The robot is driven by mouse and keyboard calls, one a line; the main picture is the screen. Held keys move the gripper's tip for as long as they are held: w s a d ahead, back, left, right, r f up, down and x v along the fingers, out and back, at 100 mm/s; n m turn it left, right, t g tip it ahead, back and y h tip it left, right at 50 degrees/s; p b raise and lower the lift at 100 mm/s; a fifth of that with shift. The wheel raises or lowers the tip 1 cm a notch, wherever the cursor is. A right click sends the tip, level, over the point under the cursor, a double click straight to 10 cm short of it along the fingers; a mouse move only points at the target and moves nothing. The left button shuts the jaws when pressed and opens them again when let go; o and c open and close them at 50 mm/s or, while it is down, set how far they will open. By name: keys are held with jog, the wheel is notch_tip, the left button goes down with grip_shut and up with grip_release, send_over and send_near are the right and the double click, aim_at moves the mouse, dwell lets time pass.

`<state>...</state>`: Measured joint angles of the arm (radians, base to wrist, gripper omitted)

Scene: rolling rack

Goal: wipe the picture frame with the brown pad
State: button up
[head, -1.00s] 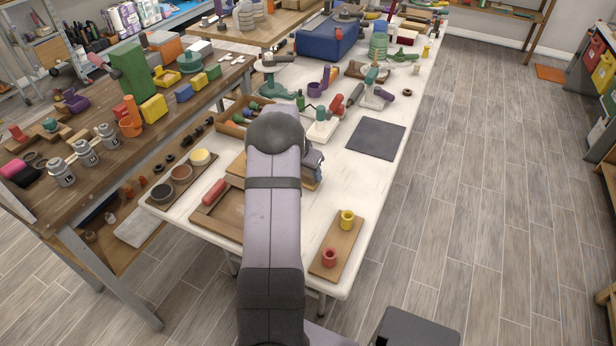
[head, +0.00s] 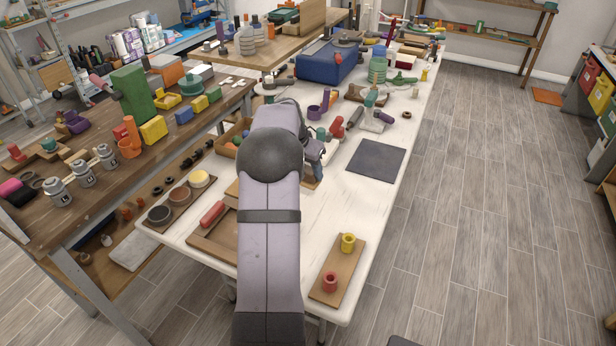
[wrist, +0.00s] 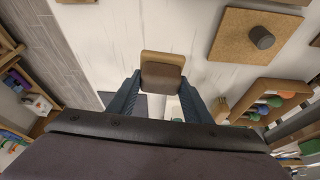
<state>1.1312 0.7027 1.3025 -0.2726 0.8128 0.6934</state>
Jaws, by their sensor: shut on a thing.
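The brown pad (wrist: 162,76) is a tan block with a darker brown part, seen in the wrist view between my two blue-grey fingers. My gripper (wrist: 161,88) is shut on it, above the white table. In the head view my gripper (head: 316,172) is mostly hidden behind my arm, and the pad cannot be made out clearly. The picture frame (head: 212,250) appears to be the brown wooden frame flat on the table's near left part, left of my arm. My arm hides its right side. My gripper is farther back and to the right, apart from it.
A red cylinder (head: 212,213) lies at the frame. A board with red and yellow cups (head: 338,265) sits near right, a dark mat (head: 376,160) farther back. A cork board with a dark knob (wrist: 262,38) and a tray of coloured balls (wrist: 270,102) lie beside my gripper.

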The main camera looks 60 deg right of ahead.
jog(key=o, duration=0.4)
jog(key=shift+c, duration=1.2)
jog(key=shift+w+a, duration=0.1)
jog(key=shift+w, duration=0.1)
jog(key=w+a+f+n+t+p, duration=0.2)
jog(key=w+a+n+p, duration=0.35)
jog(key=w+a, duration=1.4)
jog(key=s+m+g, duration=0.1)
jog(key=m, duration=0.3)
jog(key=s+m+g+y, duration=0.1)
jog(key=m+g, duration=0.1)
jog(key=m, duration=0.3)
jog(key=s+m+g, duration=0.2)
jog(key=m, duration=0.3)
jog(key=shift+d+r+m+y+p, duration=0.25)
jog(key=shift+d+r+y+p, duration=0.05)
jog(key=shift+d+r+y, duration=0.1)
